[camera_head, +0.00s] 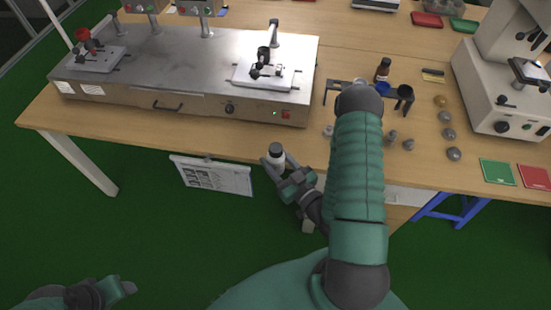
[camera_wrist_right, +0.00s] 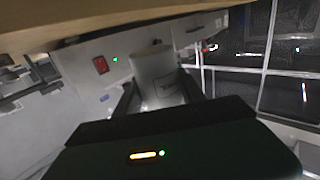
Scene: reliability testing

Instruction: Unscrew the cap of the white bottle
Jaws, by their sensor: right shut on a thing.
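The white bottle (camera_head: 276,151) is between the fingers of my right gripper (camera_head: 276,162), just off the table's front edge. My right gripper is shut on it. The bottle looks roughly upright in the head view, with a pale top and a dark band below it. In the right wrist view the white bottle (camera_wrist_right: 158,78) stands between the two dark fingers of the right gripper (camera_wrist_right: 160,92). The cap's details are too small to make out. My left gripper (camera_head: 122,287) is low at the left, far from the bottle, with nothing seen in it.
A metal test machine (camera_head: 190,75) fills the left of the wooden table (camera_head: 240,142). A dark rack (camera_head: 340,88), a brown bottle (camera_head: 382,70) and several grey lumps stand right of it. A microscope (camera_head: 500,75) is at the far right. A printed board (camera_head: 212,176) hangs below the table edge.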

